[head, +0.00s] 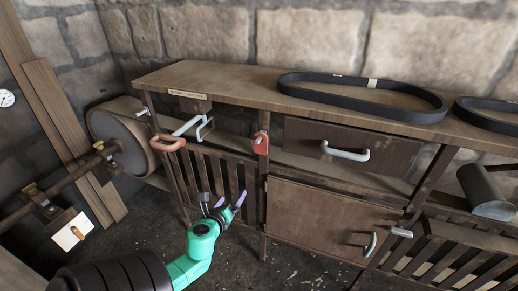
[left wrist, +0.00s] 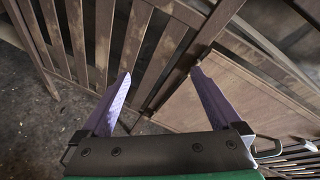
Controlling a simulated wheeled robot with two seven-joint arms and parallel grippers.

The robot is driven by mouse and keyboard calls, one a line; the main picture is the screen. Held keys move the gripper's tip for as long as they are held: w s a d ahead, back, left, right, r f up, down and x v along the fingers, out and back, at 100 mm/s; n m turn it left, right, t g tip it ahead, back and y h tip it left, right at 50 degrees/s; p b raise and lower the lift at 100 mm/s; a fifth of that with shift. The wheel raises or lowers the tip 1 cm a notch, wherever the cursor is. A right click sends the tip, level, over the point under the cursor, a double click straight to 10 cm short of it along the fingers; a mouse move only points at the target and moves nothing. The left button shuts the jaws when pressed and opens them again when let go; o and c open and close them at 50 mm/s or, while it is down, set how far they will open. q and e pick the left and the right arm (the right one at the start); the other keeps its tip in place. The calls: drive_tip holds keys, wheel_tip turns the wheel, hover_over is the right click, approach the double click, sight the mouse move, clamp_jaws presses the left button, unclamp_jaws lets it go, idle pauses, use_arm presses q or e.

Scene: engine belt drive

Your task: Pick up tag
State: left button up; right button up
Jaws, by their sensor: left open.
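Several things could be the tag, and I cannot tell which one is meant. A white tag-like plate (head: 72,232) with an orange edge hangs low on the pipe at the left. A small red tag-like piece (head: 261,143) is on the bench's front post. A red-orange loop (head: 168,143) is at the bench's left end. My left gripper (head: 226,204) is open and empty in front of the slatted bench front, below and left of the red piece. Its purple fingers (left wrist: 161,78) are apart in the left wrist view, with no tag between them. My right gripper is not seen.
The wooden bench (head: 225,81) carries a black belt (head: 360,97) and part of another (head: 490,113). A drawer (head: 310,140) and a cabinet door (head: 320,222) with metal handles face me. A pipe with valves (head: 75,180) and a round drum (head: 118,140) stand left.

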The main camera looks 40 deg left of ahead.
use_arm(q)
wheel_tip(320, 180, up, 9)
drive_tip(key=w+d+m+t, duration=0.2)
drive_tip(key=d+m+t, duration=0.1)
drive_tip(key=m, duration=0.1)
drive_tip(key=m+t, duration=0.2)
drive_tip(key=m, duration=0.1)
approach(261, 141)
drive_tip(key=v, duration=0.4)
drive_tip(key=p+x, duration=0.1)
drive_tip(key=x, duration=1.2)
drive_tip(key=shift+w+a, duration=0.15)
drive_tip(key=shift+w, duration=0.35)
drive_tip(key=shift+c, duration=0.3)
drive_tip(key=shift+s, duration=0.1)
drive_tip(key=c, duration=1.4)
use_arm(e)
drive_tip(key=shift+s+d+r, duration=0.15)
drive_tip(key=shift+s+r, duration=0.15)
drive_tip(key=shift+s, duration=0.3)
use_arm(q)
drive_tip(key=shift+o, duration=0.2)
drive_tip(key=shift+r, duration=0.15)
